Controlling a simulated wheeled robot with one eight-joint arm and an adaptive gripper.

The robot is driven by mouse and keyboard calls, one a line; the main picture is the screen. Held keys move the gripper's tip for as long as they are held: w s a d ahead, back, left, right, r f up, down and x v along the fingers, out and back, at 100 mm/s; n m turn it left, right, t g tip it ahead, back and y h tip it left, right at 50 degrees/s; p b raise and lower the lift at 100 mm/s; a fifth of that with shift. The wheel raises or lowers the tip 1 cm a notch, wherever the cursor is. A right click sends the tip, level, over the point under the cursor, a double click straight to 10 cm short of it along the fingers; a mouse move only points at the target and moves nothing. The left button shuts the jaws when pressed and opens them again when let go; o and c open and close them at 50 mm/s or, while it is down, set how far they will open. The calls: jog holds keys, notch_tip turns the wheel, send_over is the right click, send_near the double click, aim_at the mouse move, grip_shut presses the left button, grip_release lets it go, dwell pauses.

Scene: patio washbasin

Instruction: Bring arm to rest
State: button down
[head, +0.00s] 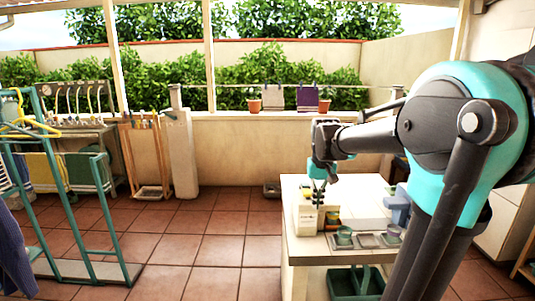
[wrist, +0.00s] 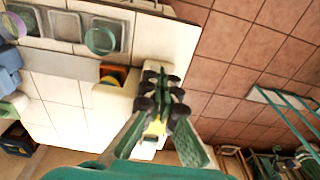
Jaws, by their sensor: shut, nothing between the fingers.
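My arm reaches in from the right of the head view, bent down over a white-tiled counter (head: 310,258). My gripper (head: 318,205) points down above the counter's left part, near a cream block (head: 305,217). In the wrist view my gripper (wrist: 160,88) has its dark fingertips together in the middle, with nothing between them. The cream block (wrist: 150,70) shows behind the fingertips there. Whether the fingertips touch it I cannot tell.
On the counter are a small yellow-and-orange item (head: 333,219), a green cup (head: 344,236), a grey compartment tray (head: 369,241) and a blue object (head: 398,208). A green crate (head: 355,283) stands below. A teal drying rack (head: 105,215) stands left; the tiled floor between is clear.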

jog(key=s+d+f+t, duration=0.2)
jog(key=s+f+t, duration=0.1)
jog(key=s+f, duration=1.4)
jog(key=shift+s+d+f, duration=0.2)
jog(key=shift+s+d, duration=0.1)
jog(key=shift+d, duration=0.05)
